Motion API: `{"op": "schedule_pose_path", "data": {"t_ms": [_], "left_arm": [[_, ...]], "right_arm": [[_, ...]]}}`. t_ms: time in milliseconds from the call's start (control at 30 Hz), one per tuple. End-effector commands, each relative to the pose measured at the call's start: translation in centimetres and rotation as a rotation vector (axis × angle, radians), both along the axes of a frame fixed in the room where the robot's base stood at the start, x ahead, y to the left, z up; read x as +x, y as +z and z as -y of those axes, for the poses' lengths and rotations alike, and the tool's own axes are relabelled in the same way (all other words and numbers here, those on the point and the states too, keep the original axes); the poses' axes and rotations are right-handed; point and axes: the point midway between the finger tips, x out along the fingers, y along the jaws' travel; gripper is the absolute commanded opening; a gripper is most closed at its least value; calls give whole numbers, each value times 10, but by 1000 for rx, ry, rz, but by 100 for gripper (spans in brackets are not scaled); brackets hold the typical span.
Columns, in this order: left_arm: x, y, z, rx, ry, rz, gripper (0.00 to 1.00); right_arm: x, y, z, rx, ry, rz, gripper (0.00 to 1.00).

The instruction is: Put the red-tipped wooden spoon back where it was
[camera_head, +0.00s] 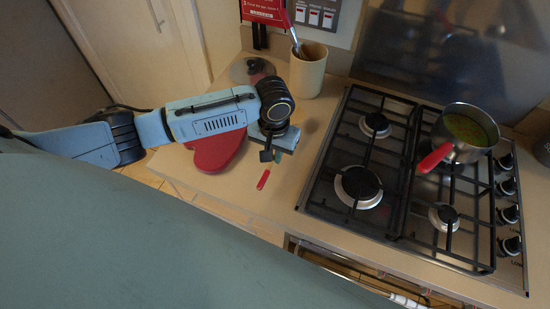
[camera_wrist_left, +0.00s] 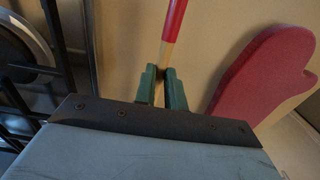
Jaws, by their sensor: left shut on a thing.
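My left gripper (camera_head: 272,157) is over the counter, left of the hob. Its green fingers (camera_wrist_left: 162,88) are shut on the red-tipped wooden spoon (camera_wrist_left: 168,50). The spoon's red end (camera_head: 263,180) points toward the counter's front edge in the head view. In the left wrist view a pale wooden stretch of the shaft runs between the fingers. The rest of the spoon is hidden behind the gripper. I cannot tell whether the spoon touches the counter. My right gripper is not in view.
A cream utensil crock (camera_head: 308,72) stands at the back, holding a red-ended utensil (camera_head: 287,22). A red oven mitt (camera_head: 216,152) lies under my left arm. A pot (camera_head: 470,150) with a red handle sits on the gas hob (camera_head: 335,200).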

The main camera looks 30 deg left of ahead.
Motion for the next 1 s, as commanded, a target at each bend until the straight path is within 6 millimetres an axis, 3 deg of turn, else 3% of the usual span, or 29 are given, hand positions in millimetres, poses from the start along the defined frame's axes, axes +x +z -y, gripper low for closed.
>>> {"op": "schedule_pose_path", "data": {"t_ms": [267,600,633,767,1000], "left_arm": [[0,-34,0,2,0,-1,0],[0,-38,0,0,1,-1,0],[0,-37,0,0,0,0,15],[0,-37,0,0,0,0,32],[0,-37,0,0,0,0,33]], "right_arm": [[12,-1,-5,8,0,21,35],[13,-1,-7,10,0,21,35],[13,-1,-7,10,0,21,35],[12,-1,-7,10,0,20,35],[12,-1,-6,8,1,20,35]]}}
